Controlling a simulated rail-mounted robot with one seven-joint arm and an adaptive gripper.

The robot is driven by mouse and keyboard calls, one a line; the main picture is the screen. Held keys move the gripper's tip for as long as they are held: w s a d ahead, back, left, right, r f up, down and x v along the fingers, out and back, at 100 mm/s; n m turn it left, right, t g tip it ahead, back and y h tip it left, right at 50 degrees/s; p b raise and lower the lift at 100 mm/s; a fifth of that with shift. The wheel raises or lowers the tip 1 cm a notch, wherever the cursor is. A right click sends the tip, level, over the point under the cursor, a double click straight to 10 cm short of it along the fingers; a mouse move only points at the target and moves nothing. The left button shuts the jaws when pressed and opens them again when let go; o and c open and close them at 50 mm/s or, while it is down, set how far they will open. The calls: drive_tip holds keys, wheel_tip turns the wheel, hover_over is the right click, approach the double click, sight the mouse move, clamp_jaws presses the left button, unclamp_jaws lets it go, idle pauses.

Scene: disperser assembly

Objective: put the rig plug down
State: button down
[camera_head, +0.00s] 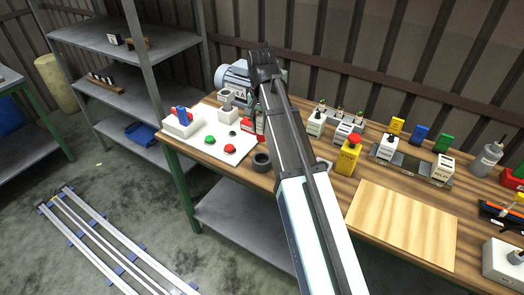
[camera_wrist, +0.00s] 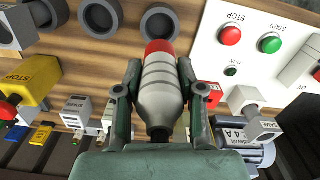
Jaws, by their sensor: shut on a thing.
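In the wrist view my gripper (camera_wrist: 160,92) is shut on the rig plug (camera_wrist: 158,80), a ribbed pale grey body with a red end and a dark lower part. One finger presses on each side of it. The red end points away from the palm, over the wooden bench (camera_wrist: 200,45). I cannot tell whether the plug touches the bench.
Dark round sockets (camera_wrist: 101,16) lie beyond the plug. A white panel (camera_wrist: 285,25) with START and STOP buttons is at right. A motor (camera_head: 233,76) stands at the bench's back left. A yellow STOP box (camera_head: 348,160) and a bare wooden board (camera_head: 405,222) are right of my arm.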

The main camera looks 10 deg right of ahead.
wheel_tip(320, 180, down, 12)
drive_tip(key=shift+r+p, duration=0.1)
drive_tip(key=shift+p, duration=0.95)
drive_tip(key=shift+f, duration=0.2)
drive_tip(key=c, duration=0.7)
unclamp_jaws()
wheel_tip(320, 180, up, 12)
drive_tip(key=shift+r+b, duration=0.15)
drive_tip(key=shift+b, duration=1)
